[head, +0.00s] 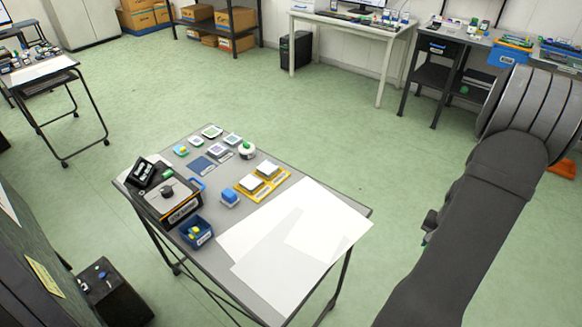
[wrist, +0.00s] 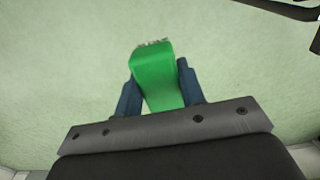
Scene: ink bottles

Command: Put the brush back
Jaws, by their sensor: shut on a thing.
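My gripper (wrist: 159,78) is shut on a green block-like piece with a ragged grey edge at its far end, which I take to be the brush (wrist: 157,72). Its blue fingers press on both sides of it, over bare green floor. In the head view my gripper (head: 428,228) hangs low at the right, off the table's right side, mostly hidden behind my arm. Only a sliver of green shows there.
The floor between table and arm is clear.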

